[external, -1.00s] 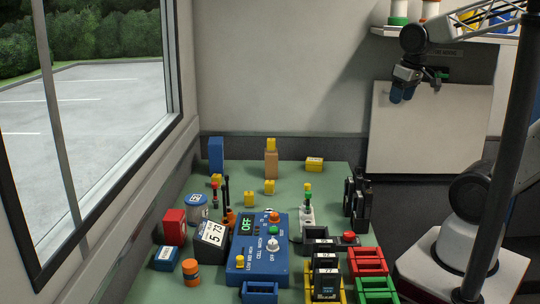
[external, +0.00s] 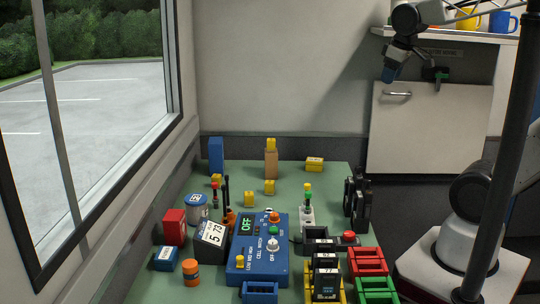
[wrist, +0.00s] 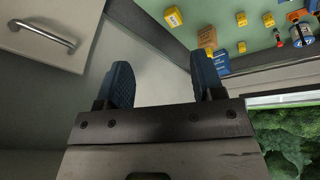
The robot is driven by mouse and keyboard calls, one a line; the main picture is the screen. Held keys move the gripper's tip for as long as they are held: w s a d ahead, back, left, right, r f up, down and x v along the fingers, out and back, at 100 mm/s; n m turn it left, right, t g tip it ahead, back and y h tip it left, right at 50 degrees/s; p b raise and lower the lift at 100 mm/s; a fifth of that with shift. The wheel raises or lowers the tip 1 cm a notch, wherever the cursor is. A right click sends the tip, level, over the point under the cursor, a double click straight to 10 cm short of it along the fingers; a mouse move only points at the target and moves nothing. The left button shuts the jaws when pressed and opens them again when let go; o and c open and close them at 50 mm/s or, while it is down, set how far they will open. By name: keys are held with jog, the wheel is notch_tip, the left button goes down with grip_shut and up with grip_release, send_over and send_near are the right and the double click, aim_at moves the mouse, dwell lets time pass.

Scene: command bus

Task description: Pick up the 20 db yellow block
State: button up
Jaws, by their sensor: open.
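Several small yellow blocks stand on the green table. One with a printed label (external: 314,164) lies at the back right; it also shows in the wrist view (wrist: 173,17). Another yellow block (external: 271,144) sits on top of a brown block (external: 270,165). Two more, a middle one (external: 269,187) and a nearer one (external: 249,199), stand in front of it. I cannot read which is marked 20 dB. My gripper (external: 413,75) is open and empty, high up right of the table, far from the blocks. Its blue fingers are spread apart in the wrist view (wrist: 164,82).
A blue control box (external: 256,249) stands at the front middle of the table. Black radios (external: 357,203) and red (external: 368,262) and green (external: 377,291) racks stand at the right. A white cabinet (external: 430,135) is below my gripper. The back of the table has free room.

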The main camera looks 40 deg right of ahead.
jog(key=w+a+r+n+t, duration=0.2)
jog(key=w+a+n+t, duration=0.15)
jog(key=w+n, duration=0.95)
jog(key=n+t+y, duration=0.3)
jog(key=n+y, duration=0.6)
jog(key=n, duration=1.9)
send_over(220, 175)
jog(key=s+d, duration=0.2)
jog(key=s, duration=0.2)
notch_tip(220, 175, down, 3)
jog(key=shift+t, duration=0.25)
jog(key=f, duration=3.2)
jog(key=shift+w+d+f, duration=0.15)
jog(key=shift+d+f, duration=0.1)
jog(key=shift+x, duration=1.3)
jog(key=shift+w+a, duration=0.1)
